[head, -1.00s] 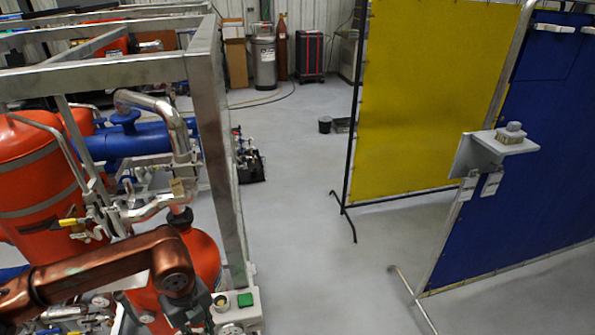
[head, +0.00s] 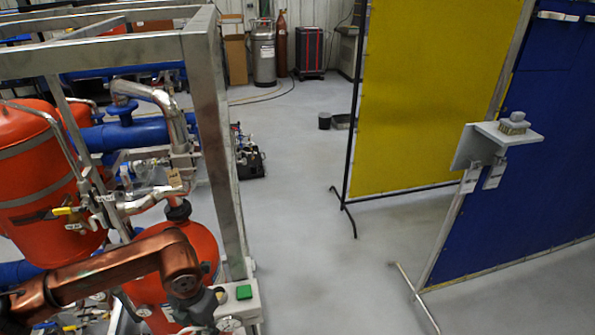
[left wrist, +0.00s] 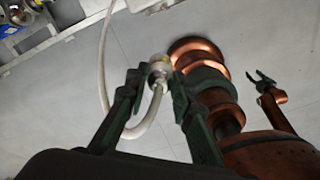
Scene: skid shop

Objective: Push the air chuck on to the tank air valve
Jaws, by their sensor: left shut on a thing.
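My left gripper (left wrist: 157,76) is shut on the air chuck (left wrist: 160,68), a small pale metal fitting between the dark green fingertips. A whitish hose (left wrist: 103,60) loops from it over the grey floor. In the head view, my left gripper (head: 205,308) is low at the left, beside the front orange tank (head: 203,243) and a grey box with a green button; the chuck cannot be made out there. I cannot pick out the tank air valve in either view. My right gripper (left wrist: 261,78) shows in the left wrist view with its fingers apart and empty.
The grey metal skid frame (head: 215,130) stands around the tanks and pipes, close to my left arm. The box with the green button (head: 243,292) is at its near corner. Open floor lies to the right, before the yellow screen (head: 415,95) and blue screen (head: 550,150).

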